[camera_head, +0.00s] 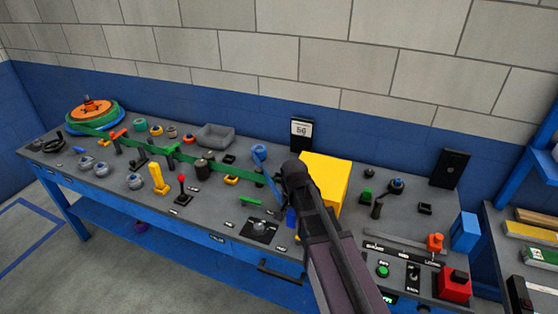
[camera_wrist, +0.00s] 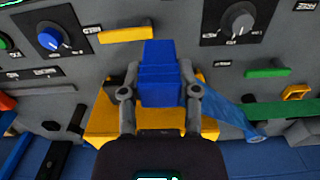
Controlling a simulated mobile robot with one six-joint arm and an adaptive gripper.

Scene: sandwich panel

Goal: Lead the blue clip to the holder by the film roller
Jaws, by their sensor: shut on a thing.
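The blue clip (camera_wrist: 160,72) is between the two fingers of my gripper (camera_wrist: 160,92) in the wrist view, and the fingers are shut on it. In the head view a bit of the blue clip (camera_head: 291,217) shows below the dark wrist; the fingers are mostly hidden there. The blue film (camera_head: 262,163) runs down from a roller left of the yellow box. In the wrist view the film (camera_wrist: 225,105) runs to the right of my gripper, with the roller end (camera_wrist: 257,136) at lower right. I cannot tell which small fitting is the holder.
The yellow box (camera_head: 325,178) stands right beside and behind my gripper, and also shows beneath it in the wrist view (camera_wrist: 150,122). A green strip (camera_head: 180,154) crosses the panel from the reel (camera_head: 92,113).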

